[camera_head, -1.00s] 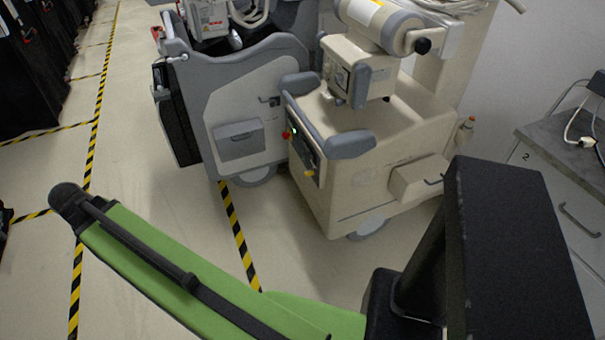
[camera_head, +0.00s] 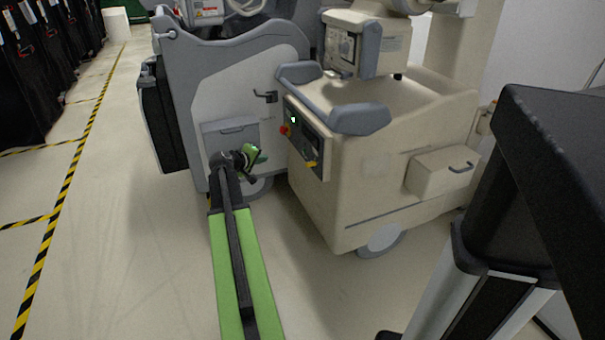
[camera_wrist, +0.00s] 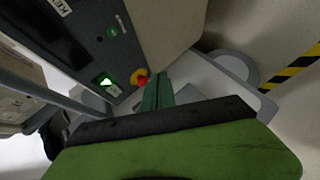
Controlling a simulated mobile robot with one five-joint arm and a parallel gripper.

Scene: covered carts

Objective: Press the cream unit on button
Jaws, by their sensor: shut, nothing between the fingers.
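The cream unit (camera_head: 400,165) stands right of centre in the head view, with a dark control panel (camera_head: 308,140) on its front left face. A small lit green square (camera_head: 293,120) shows on the panel, above a red knob (camera_head: 285,130). In the wrist view, the lit green square (camera_wrist: 106,82) sits left of the red and yellow knob (camera_wrist: 141,77); a small round green button (camera_wrist: 111,31) is farther up the panel. My gripper (camera_head: 257,154) is shut and empty, left of and below the panel. Its green fingers (camera_wrist: 157,90) appear just beside the knob; contact cannot be told.
A grey cart (camera_head: 235,85) stands close to the left of the cream unit. The cream unit's grey handle (camera_head: 357,119) juts out above the panel. Black cabinets (camera_head: 40,60) line the far left. Open floor (camera_head: 120,230) with yellow-black tape lies left of my arm.

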